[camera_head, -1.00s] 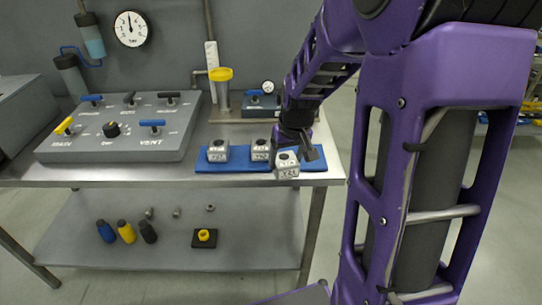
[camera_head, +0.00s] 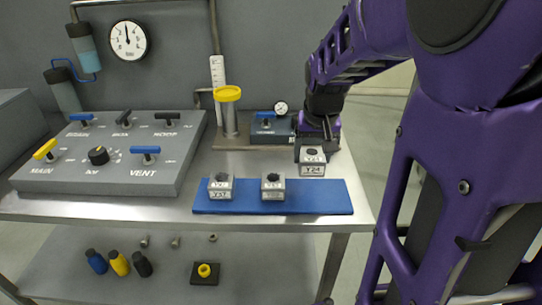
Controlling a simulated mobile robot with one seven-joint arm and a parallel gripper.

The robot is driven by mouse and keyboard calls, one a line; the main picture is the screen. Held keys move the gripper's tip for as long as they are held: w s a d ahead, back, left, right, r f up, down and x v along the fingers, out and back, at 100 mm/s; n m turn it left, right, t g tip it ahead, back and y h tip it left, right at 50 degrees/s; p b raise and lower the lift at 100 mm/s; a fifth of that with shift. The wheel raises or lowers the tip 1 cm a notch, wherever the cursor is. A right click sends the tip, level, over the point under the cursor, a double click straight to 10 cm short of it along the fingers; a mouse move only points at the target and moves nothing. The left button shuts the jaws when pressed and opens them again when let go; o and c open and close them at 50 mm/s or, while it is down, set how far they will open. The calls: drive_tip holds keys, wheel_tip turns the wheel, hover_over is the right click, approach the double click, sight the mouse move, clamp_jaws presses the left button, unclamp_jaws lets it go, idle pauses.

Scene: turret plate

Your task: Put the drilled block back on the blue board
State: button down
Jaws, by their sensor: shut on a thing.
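My gripper (camera_head: 318,138) is shut on a grey drilled block (camera_head: 312,168) with a dark hole in its top and a white label that seems to read Y24. The block looks upright and shows over the back right edge of the blue board (camera_head: 325,203). Whether it touches the board or hangs above it I cannot tell. The far gripper finger is partly hidden. Two similar drilled blocks stand on the board: one at the left (camera_head: 221,187) and one near the middle (camera_head: 273,187).
The board's right part is bare. A grey valve panel (camera_head: 110,165) fills the table's left. A yellow-topped cylinder (camera_head: 229,115) and a small gauge box (camera_head: 268,130) stand behind the board. The lower shelf holds bottles (camera_head: 119,262) and small fittings.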

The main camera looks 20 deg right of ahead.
drive_tip(key=shift+f+b, duration=2.55)
drive_tip(key=shift+f, duration=1.4)
drive_tip(key=shift+f, duration=0.1)
unclamp_jaws()
